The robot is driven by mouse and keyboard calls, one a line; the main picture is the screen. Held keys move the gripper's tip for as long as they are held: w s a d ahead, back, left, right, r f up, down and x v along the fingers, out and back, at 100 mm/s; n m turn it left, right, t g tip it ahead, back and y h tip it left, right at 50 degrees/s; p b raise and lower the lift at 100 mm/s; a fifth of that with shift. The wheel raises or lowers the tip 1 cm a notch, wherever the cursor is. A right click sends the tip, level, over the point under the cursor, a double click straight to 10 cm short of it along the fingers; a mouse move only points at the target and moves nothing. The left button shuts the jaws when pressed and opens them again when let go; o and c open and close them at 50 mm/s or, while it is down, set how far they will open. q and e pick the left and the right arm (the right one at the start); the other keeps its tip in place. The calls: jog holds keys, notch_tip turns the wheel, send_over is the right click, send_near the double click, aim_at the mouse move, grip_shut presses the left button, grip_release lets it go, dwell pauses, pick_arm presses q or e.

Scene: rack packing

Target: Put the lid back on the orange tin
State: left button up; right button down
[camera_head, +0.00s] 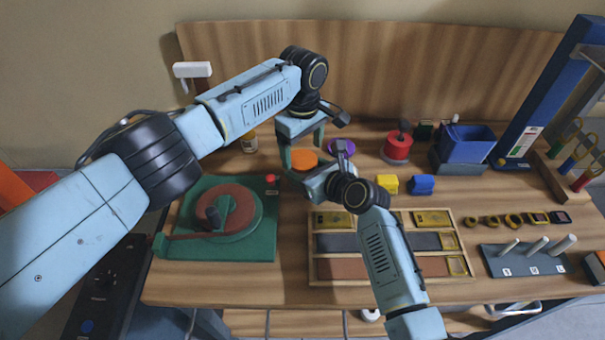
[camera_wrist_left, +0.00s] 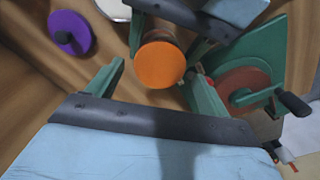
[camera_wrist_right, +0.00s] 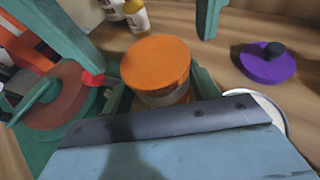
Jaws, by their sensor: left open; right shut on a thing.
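The orange tin (camera_head: 303,160) stands on the bench with its round orange top facing up. It also shows in the left wrist view (camera_wrist_left: 161,65) and the right wrist view (camera_wrist_right: 155,64). My right gripper (camera_head: 307,172) is shut on the tin's side, low down. My left gripper (camera_head: 302,150) is open, pointing down over the tin, its fingers apart on either side. A purple disc with a dark knob (camera_wrist_right: 266,64), lid-like, lies flat on the bench beside the tin; my right gripper partly covers it in the head view (camera_head: 347,153).
A green base with a brown disc and crank (camera_head: 262,210) lies left. A red knobbed container (camera_head: 397,148), yellow block (camera_head: 388,184), blue block (camera_head: 421,184) and blue bin (camera_head: 466,145) stand right. A compartment tray (camera_head: 463,228) lies in front. Small bottles (camera_wrist_right: 136,16) stand behind.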

pick_arm(q)
jog(key=shift+f, duration=0.9)
jog(key=c, duration=0.9)
jog(key=o, duration=1)
jog(key=shift+r, duration=2.3)
jog(key=o, duration=0.3)
jog(key=shift+o, duration=0.2)
